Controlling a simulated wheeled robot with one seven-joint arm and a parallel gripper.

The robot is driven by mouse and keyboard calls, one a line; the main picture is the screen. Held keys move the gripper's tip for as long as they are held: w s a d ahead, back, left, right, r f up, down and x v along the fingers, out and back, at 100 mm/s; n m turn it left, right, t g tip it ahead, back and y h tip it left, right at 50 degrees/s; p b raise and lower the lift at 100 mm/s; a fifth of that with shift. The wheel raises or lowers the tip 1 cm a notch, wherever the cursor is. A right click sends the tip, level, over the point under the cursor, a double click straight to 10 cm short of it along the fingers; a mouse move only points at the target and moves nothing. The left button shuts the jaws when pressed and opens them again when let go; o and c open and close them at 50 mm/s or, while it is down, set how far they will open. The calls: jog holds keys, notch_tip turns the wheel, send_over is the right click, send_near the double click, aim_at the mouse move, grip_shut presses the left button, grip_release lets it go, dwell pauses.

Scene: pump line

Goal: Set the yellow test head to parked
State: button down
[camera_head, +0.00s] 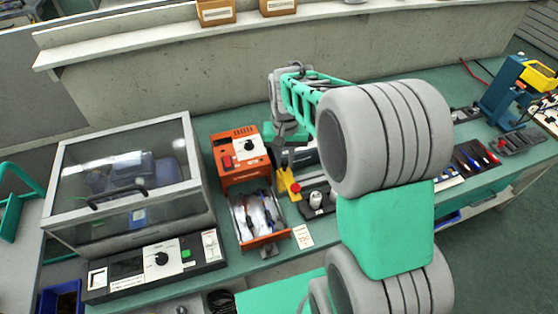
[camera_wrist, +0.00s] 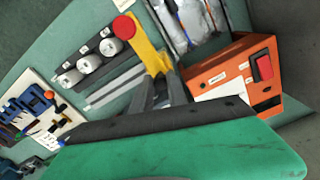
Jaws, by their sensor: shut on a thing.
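The yellow test head (camera_head: 289,184) is a yellow arm with a round red knob at one end. It stands on the bench beside a black block with metal cylinders. In the wrist view the yellow test head (camera_wrist: 148,50) runs from the red knob down between my fingers. My gripper (camera_wrist: 160,82) is shut on its end away from the knob. In the head view my gripper (camera_head: 284,160) reaches down to it from behind, and my arm hides part of the bench to the right. I see no readable park mark on it.
An orange box (camera_head: 240,157) with a red switch stands close left of my gripper. An orange tray (camera_head: 263,241) with bagged items lies in front of it. A large clear-lidded machine (camera_head: 125,185) fills the left. The black block (camera_wrist: 93,58) and metal rails lie beside the head.

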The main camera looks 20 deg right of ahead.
jog(key=c, duration=1.3)
grip_release()
jog(key=shift+w+a, duration=0.1)
jog(key=shift+a, duration=0.15)
jog(key=shift+d, duration=0.1)
notch_tip(320, 180, up, 8)
jog(key=shift+f+b, duration=0.1)
jog(key=shift+b, duration=0.5)
jog(key=s+a+n+t, duration=0.2)
jog(key=s+n+t, duration=0.1)
jog(key=s, duration=1)
jog(key=shift+a+r+t, duration=0.25)
jog(key=shift+r+t, duration=0.15)
jog(key=shift+r, duration=0.05)
